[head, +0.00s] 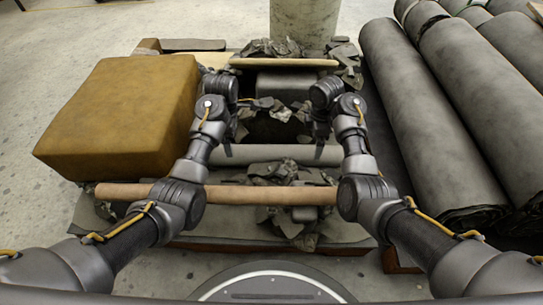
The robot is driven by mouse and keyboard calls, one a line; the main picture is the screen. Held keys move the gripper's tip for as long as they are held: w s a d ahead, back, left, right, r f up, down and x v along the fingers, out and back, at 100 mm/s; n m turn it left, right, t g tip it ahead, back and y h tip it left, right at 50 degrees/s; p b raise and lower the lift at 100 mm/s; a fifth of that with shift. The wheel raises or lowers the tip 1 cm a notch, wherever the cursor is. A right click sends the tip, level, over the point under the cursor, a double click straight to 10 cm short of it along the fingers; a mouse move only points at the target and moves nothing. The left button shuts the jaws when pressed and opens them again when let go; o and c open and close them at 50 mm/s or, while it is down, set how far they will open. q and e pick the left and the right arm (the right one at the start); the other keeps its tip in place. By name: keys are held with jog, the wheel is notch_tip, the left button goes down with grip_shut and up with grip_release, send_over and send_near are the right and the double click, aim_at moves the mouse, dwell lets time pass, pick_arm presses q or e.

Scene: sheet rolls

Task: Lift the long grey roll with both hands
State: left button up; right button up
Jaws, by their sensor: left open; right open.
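A long light grey roll (275,154) lies crosswise between my two forearms in the head view. My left gripper (231,143) points down at the left part of this roll, and its dark fingers are open. My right gripper (319,143) points down at the right part of the roll, also open. The fingertips overlap the roll's far edge in the picture; I cannot tell whether they touch it. The roll's ends are partly hidden by my arms.
A brown cardboard tube (255,195) lies nearer, parallel to the grey roll. Crumpled dark scraps (290,172) lie around both. A large brown block (125,115) stands left. Thick dark grey rolls (415,120) lie at right. A pale upright cylinder (304,20) stands behind.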

aim_at(235, 154)
pick_arm(q)
notch_tip(235, 154, down, 10)
jog(key=shift+f, duration=0.25)
pick_arm(e)
notch_tip(235, 154, down, 10)
jog(key=shift+f, duration=0.25)
pick_arm(q)
jog(key=c, duration=2)
pick_arm(e)
jog(key=c, duration=2)
pick_arm(q)
jog(key=shift+w+r, duration=0.1)
jog(key=shift+r, duration=0.15)
pick_arm(e)
jog(key=shift+r, duration=0.2)
